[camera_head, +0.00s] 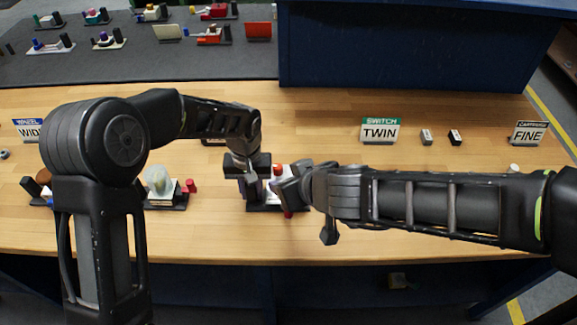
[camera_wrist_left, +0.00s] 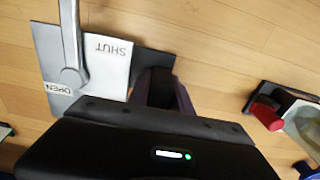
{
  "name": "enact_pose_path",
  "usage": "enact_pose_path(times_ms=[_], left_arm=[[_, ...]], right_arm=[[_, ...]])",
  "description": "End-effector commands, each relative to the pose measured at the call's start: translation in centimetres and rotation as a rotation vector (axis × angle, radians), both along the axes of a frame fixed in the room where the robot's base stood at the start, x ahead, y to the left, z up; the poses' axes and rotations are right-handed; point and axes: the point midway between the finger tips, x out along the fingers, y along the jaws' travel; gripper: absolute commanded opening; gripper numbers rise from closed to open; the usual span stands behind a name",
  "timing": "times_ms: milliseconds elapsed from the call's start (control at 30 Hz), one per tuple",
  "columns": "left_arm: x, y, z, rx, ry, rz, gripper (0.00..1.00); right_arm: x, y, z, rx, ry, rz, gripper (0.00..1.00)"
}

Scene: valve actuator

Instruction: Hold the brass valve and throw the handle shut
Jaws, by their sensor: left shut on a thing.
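The valve unit stands on the wooden bench in front of me. It has a dark base (camera_head: 262,208) and a white plate marked SHUT and OPEN (camera_wrist_left: 108,62), with a grey lever (camera_wrist_left: 71,45) whose end runs out of the left wrist view. Its brass part cannot be made out. My left gripper (camera_head: 251,182) reaches down onto the unit's left side and is shut on its dark upright block (camera_wrist_left: 153,85). My right gripper (camera_head: 287,188) is at the unit's right side, close to a red part (camera_head: 277,170). Its fingertips are too hidden to read.
Left of the valve stands another unit with a pale rounded top and red part (camera_head: 189,186), also in the left wrist view (camera_wrist_left: 268,112). A SWITCH TWIN sign (camera_head: 380,131), small blocks (camera_head: 426,137) and a FINE sign (camera_head: 528,133) stand behind my right arm. The bench's front middle is clear.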

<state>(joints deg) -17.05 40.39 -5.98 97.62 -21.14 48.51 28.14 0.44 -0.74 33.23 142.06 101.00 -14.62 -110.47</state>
Motion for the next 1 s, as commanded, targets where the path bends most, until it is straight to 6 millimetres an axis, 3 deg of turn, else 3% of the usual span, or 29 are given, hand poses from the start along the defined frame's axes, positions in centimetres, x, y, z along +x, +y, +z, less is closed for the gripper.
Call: enact_pose_path(times_ms=[333, 767, 1000], left_arm=[[-0.1, 0.1, -0.3, 0.001, 0.004, 0.001, 0.51], [0.0, 0.0, 0.1, 0.0, 0.001, 0.0, 0.51], [0.0, 0.0, 2.6, -0.001, -0.001, 0.001, 0.51]], right_arm=[[0.0, 0.0, -0.1, 0.0, 0.0, 0.0, 0.41], [0.0, 0.0, 0.0, 0.0, 0.0, 0.0, 0.41], [0.0, 0.0, 0.0, 0.0, 0.0, 0.0, 0.41]])
